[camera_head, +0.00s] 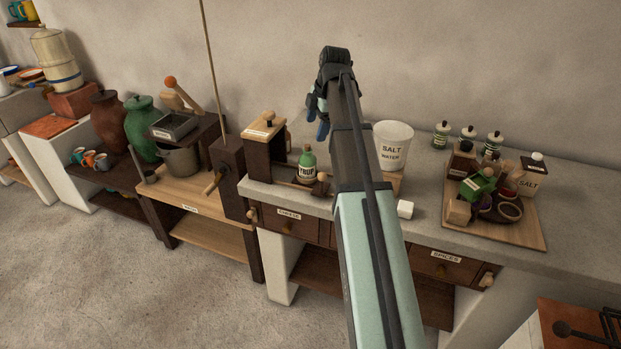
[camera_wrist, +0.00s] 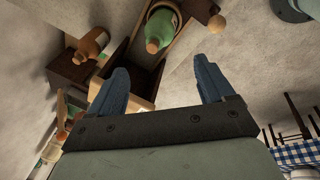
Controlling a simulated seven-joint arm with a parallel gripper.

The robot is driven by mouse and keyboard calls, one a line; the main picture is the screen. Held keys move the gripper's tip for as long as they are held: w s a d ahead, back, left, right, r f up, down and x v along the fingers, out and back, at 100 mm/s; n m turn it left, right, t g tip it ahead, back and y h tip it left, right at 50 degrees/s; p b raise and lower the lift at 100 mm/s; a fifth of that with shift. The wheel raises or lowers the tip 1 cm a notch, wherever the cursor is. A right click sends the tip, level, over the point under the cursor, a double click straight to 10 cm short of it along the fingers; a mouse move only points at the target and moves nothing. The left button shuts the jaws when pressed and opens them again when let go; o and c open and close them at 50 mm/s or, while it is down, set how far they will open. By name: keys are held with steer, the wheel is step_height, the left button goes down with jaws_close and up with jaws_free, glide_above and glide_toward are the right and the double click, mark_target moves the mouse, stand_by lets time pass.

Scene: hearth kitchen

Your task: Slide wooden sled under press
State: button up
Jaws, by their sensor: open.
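A dark wooden sled (camera_head: 288,172) with a round wooden knob (camera_head: 322,177) sits on the grey counter and carries a green syrup bottle (camera_head: 306,166). In the wrist view the bottle (camera_wrist: 163,28) and knob (camera_wrist: 217,24) show near the top. A dark wooden housing with a pale top (camera_head: 264,125), which looks like the press, stands at the sled's left; the bottle is outside it, to its right. My gripper (camera_wrist: 162,82) is open and empty, its two blue fingers apart. In the head view my gripper (camera_head: 322,118) is above the counter, and my arm hides what is behind it.
A brown bottle (camera_wrist: 92,45) is near the housing. A salt-water bucket (camera_head: 393,146) stands right of my arm, near a small white block (camera_head: 405,209). A wooden board (camera_head: 520,234) with jars is farther right. The counter front (camera_head: 430,228) is fairly clear.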

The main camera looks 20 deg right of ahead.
stand_by(0.3)
steer(key=shift+f, duration=0.1)
steer(key=shift+c, duration=0.8)
steer(key=s+a+f+h, duration=0.1)
steer(key=f, duration=0.1)
steer(key=a+f+h, duration=0.1)
steer(key=f, duration=0.1)
steer(key=s+a+f+h, duration=0.1)
steer(key=a, duration=0.1)
steer(key=shift+s+a+f+h, duration=0.1)
steer(key=shift+s+f+h, duration=0.25)
steer(key=shift+f+h, duration=0.05)
steer(key=c, duration=0.3)
steer(key=n+h, duration=0.5)
steer(key=h, duration=1)
glide_toward(322, 177)
steer(key=shift+t, duration=0.4)
steer(key=w+d, duration=0.1)
steer(key=d, duration=0.6)
steer(key=w+d+f, duration=0.1)
steer(key=d, duration=0.2)
steer(key=shift+w+d+f, duration=0.1)
steer(key=shift+w+d, duration=0.1)
steer(key=shift+w, duration=0.1)
steer(key=shift+c, duration=0.2)
steer(key=shift+c, duration=0.4)
jaws_close()
